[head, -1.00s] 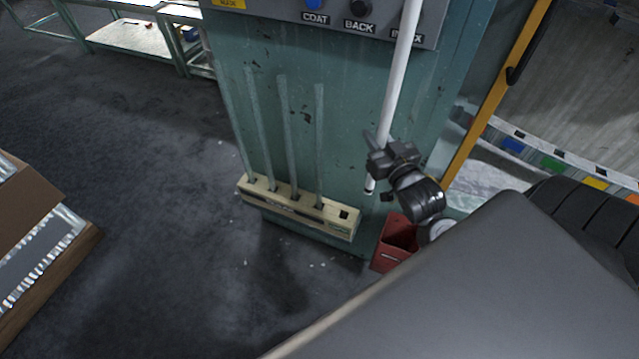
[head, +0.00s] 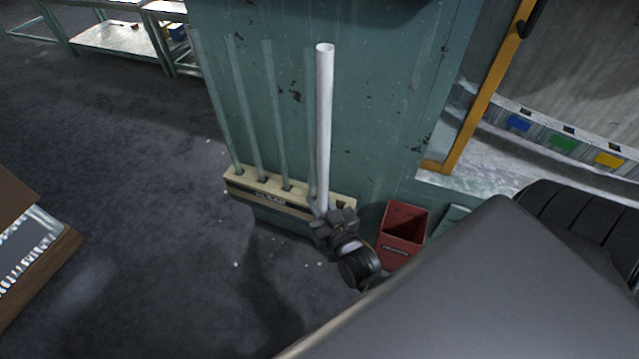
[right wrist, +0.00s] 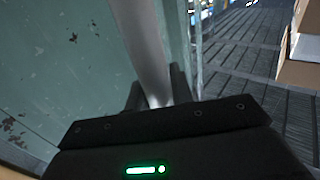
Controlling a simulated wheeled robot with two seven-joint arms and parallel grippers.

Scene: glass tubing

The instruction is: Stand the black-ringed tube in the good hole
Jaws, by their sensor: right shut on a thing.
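A long whitish tube (head: 323,110) stands nearly upright in my right gripper (head: 322,208), which is shut on it near its lower end. The tube also shows in the right wrist view (right wrist: 143,45), between the dark fingers (right wrist: 153,98). Its bottom end and any black ring there are hidden behind the gripper in the head view. A pale wooden rack (head: 237,187) stands low against the green cabinet, with several clear tubes upright in its holes. The gripper is in front of the rack's right part and covers some of it; a dark hole (head: 341,205) shows there. My left gripper is out of view.
A red open bin (head: 402,238) stands right of the rack. The green cabinet (head: 385,110) rises behind it, with a yellow post (head: 490,90) to the right. A brown box (head: 15,195) is at the left edge. The dark floor between is clear.

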